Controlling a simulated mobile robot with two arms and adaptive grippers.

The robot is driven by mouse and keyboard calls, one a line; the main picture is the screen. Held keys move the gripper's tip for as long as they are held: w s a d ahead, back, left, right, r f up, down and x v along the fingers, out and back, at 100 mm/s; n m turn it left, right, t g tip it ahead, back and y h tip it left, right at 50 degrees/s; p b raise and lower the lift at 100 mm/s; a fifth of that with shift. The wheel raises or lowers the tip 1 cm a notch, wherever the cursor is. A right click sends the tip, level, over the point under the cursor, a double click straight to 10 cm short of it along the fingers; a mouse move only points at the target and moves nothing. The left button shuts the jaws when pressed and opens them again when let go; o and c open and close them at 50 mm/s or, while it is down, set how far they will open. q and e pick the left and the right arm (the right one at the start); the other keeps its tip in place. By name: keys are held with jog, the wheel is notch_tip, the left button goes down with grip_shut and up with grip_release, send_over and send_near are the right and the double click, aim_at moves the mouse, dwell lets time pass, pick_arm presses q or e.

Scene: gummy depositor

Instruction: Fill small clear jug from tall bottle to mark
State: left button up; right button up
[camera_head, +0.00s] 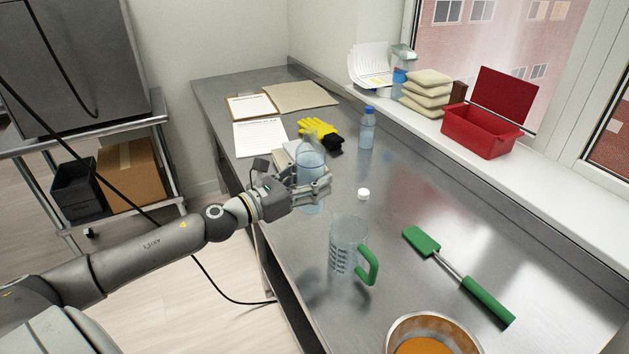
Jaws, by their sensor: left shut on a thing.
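A clear jug (347,250) with printed marks and a green handle stands on the steel counter. I cannot make out any liquid in it. A tall clear bottle (310,160) with bluish liquid is upright in my left gripper (314,186), behind and left of the jug. My left gripper is shut around the bottle's lower body; its fingers hide part of it. I cannot tell whether the bottle touches the counter. A white cap (363,194) lies on the counter right of the bottle. My right gripper is not in view.
A green spatula (459,276) lies right of the jug, and a bowl with orange contents (424,345) is at the front. A smaller blue-capped bottle (367,128), yellow-black gloves (320,133) and papers (260,138) are behind. A red box (480,130) is on the sill.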

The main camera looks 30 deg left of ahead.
pick_arm(q)
jog(key=shift+a+f, duration=0.1)
jog(key=shift+f, duration=0.3)
jog(key=shift+f+b, duration=0.2)
jog(key=shift+b, duration=0.25)
jog(key=shift+f+m+b, duration=0.4)
jog(key=shift+f+b, duration=0.5)
jog(key=shift+f, duration=0.35)
jog(key=shift+f+m+b, duration=0.3)
jog(key=shift+f+b, duration=0.75)
jog(key=shift+f, duration=0.35)
jog(key=shift+a+f+g+b, duration=0.1)
jog(key=shift+f+g+b, duration=0.2)
jog(key=shift+f+b, duration=0.6)
notch_tip(320, 180, down, 2)
jog(key=shift+m, duration=0.6)
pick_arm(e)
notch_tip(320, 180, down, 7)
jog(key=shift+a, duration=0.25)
